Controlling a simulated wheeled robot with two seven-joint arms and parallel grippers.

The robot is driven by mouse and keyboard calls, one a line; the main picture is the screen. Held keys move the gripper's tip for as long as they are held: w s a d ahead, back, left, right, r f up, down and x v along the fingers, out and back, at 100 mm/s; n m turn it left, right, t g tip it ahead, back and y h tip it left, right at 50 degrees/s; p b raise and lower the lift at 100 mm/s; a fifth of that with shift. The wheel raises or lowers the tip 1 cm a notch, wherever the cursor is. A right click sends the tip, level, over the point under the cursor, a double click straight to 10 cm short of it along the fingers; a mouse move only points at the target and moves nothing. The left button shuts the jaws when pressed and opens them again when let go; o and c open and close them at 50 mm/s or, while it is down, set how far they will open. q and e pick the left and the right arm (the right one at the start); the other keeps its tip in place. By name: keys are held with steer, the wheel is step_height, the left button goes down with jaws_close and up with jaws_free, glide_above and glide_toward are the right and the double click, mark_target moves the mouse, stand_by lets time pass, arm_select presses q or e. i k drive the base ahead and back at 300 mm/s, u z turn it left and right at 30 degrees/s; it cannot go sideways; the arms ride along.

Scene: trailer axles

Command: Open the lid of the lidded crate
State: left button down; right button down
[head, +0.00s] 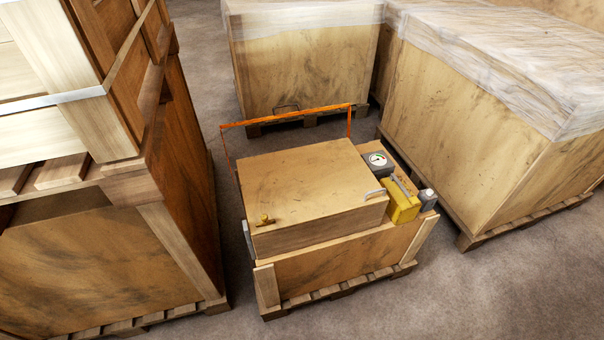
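The lidded crate (320,220) is a light wooden box in the middle of the head view, sitting on a larger wooden crate base. Its flat lid (305,180) lies level and looks shut. A small silver handle (374,192) shows near the lid's right front corner. A small brass-coloured piece (265,220) lies on the lid near its left front corner. Neither of my grippers is in view.
Beside the box on the base are a round gauge (377,160), a yellow case (402,203) and a grey-capped item (427,198). A thin orange frame (290,115) rises behind. Tall crates stand left (90,260), behind (305,75) and right (470,130). Front floor is bare.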

mark_target(303, 184)
steer(key=z, duration=2.25)
steer(key=i, duration=2.2)
steer(key=u, duration=3.45)
